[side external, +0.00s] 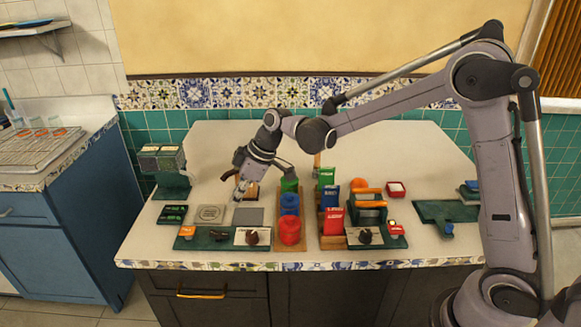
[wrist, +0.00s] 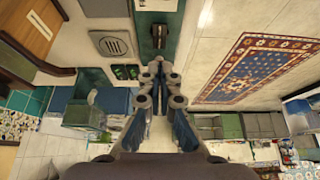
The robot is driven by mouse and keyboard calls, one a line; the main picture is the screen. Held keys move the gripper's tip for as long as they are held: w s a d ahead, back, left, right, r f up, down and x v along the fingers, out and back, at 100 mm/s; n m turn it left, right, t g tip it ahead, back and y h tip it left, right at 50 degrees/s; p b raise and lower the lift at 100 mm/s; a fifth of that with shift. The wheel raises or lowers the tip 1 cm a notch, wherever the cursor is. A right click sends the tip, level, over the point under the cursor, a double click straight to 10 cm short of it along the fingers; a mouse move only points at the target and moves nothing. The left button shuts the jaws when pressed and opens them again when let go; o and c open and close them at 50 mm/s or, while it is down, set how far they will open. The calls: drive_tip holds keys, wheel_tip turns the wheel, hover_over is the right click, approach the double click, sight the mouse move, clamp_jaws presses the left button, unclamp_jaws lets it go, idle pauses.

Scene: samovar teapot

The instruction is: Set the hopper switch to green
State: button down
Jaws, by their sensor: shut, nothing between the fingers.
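My gripper (side external: 239,195) is shut and empty, above the left part of the counter near a small brown block (side external: 252,191). Its closed fingers also show in the wrist view (wrist: 159,72). A dark green two-bin unit (side external: 165,170), which looks like a hopper, stands at the back left, away from my gripper. A green board (side external: 204,243) at the front left carries an orange piece (side external: 187,231) and a small dark knob or lever (side external: 219,234). The dark lever also shows in the wrist view (wrist: 158,34), beyond the fingertips. I cannot tell which piece is the hopper switch or its setting.
A round-patterned grey plate (side external: 209,214) and a black tray with green pieces (side external: 172,214) lie nearby. Red (side external: 290,231) and blue (side external: 289,204) canisters stand to the right, with several coloured packets beyond. The counter's back is mostly clear.

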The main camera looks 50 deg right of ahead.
drive_tip(key=shift+s+d+r, duration=0.35)
drive_tip(key=shift+s+r, duration=0.05)
drive_tip(key=shift+r, duration=0.15)
drive_tip(key=shift+s+d+r, duration=0.35)
drive_tip(key=shift+r, duration=0.15)
drive_tip(key=s+d+r+m+t+h, duration=0.1)
drive_tip(key=s+d+m, duration=0.3)
drive_tip(key=s, duration=0.7)
drive_tip(key=s+d+r+m+t+h, duration=0.2)
drive_tip(key=s+d+m, duration=0.3)
drive_tip(key=s, duration=0.7)
drive_tip(key=shift+d+r+h, duration=0.15)
drive_tip(key=shift+r+h, duration=0.2)
drive_tip(key=shift+h, duration=0.15)
